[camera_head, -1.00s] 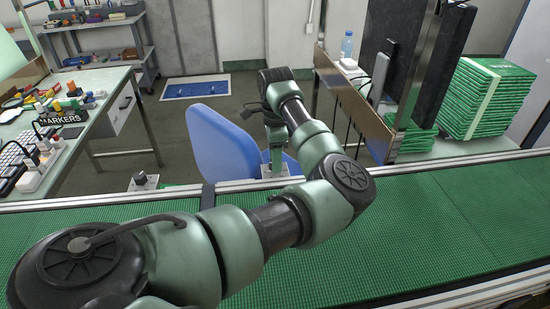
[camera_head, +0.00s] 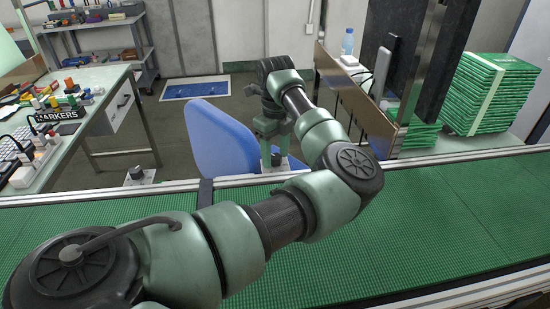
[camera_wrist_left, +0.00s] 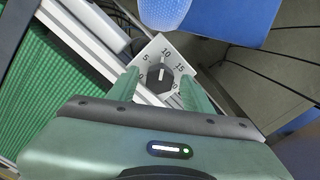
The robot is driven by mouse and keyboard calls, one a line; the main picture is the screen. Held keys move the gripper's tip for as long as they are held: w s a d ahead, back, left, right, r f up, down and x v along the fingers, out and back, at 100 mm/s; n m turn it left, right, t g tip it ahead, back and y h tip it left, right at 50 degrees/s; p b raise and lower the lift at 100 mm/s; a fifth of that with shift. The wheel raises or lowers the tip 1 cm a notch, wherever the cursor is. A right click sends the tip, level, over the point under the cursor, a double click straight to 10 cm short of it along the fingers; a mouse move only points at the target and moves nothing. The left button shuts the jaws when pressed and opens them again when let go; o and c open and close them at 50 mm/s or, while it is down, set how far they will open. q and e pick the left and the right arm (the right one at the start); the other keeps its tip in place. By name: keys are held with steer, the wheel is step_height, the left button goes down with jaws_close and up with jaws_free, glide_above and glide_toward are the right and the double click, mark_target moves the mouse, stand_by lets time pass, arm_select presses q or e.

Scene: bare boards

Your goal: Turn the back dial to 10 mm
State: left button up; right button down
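A dial with a black knob (camera_wrist_left: 159,77) and a white pointer line sits on a white plate (camera_wrist_left: 151,50) marked from 0 to 20 in the left wrist view. The pointer looks turned toward the 10 mark. In the head view this dial (camera_head: 276,160) is on the conveyor's far rail, partly hidden by my left gripper (camera_head: 270,142). In the left wrist view the gripper's green fingers (camera_wrist_left: 158,90) are apart, with the knob showing between and beyond them; they appear clear of it. A second dial (camera_head: 137,174) stands farther left on the rail. My right gripper is out of view.
A green conveyor belt (camera_head: 440,215) runs across the front. A blue chair (camera_head: 220,140) stands just behind the rail. A workbench (camera_head: 85,140) with markers is at left, a wooden desk panel (camera_head: 365,115) and stacked green packs (camera_head: 492,92) at right.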

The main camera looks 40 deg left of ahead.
mark_target(276, 156)
arm_select(q)
step_height(276, 156, up, 6)
steer(key=p, duration=0.3)
stand_by(0.3)
steer(key=shift+r, duration=0.25)
step_height(276, 156, up, 8)
steer(key=b, duration=0.1)
steer(key=shift+f, duration=0.25)
